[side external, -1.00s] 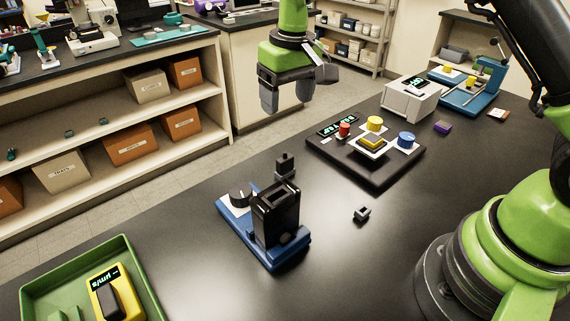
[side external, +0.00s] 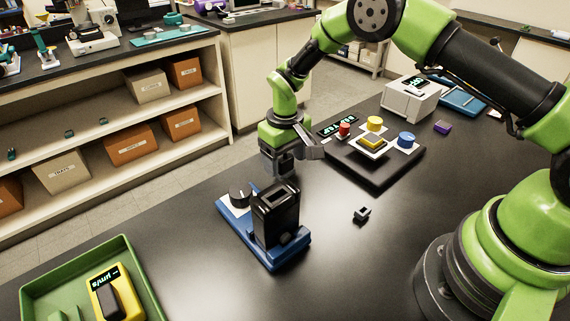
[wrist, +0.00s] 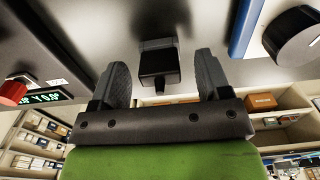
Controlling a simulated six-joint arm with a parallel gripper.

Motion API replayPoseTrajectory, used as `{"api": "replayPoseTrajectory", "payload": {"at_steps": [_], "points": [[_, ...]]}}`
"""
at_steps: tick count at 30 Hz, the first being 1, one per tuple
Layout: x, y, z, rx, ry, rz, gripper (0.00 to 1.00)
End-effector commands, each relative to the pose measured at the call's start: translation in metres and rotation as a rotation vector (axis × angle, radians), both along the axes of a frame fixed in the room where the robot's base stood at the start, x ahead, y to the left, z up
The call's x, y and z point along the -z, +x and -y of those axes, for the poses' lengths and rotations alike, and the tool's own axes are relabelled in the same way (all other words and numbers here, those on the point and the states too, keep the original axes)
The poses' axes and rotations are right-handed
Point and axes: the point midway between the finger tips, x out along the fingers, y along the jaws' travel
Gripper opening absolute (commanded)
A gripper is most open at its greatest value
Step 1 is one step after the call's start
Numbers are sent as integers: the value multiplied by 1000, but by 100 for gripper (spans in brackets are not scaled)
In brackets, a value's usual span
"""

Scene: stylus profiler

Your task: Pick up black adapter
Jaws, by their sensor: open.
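The black adapter (wrist: 158,66) is a small dark block with a narrower stub. In the wrist view it shows between the two fingers of my gripper (wrist: 162,58), with a gap on each side. In the side view my gripper (side external: 283,163) is low over the bench, behind the blue device, at the adapter's spot. It hides most or all of the adapter there. The fingers are open and do not appear to touch the adapter. Exact height between fingertips and bench is hard to tell.
A blue-based device (side external: 262,250) with a black block and knob stands close in front of my gripper. A black control panel (side external: 378,178) with coloured knobs is to the right. A small dark part (side external: 362,214) lies on open bench. A green tray (side external: 140,262) is at lower left.

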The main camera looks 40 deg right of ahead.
Motion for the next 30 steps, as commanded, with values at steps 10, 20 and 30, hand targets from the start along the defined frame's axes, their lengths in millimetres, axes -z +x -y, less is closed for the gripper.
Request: {"api": "replayPoseTrajectory", "payload": {"at_steps": [10,20,30], "points": [[6,0,0,1,1,1,61],[6,0,0,1,1,1,17],[-23,1,0,2,1,6,17]]}}
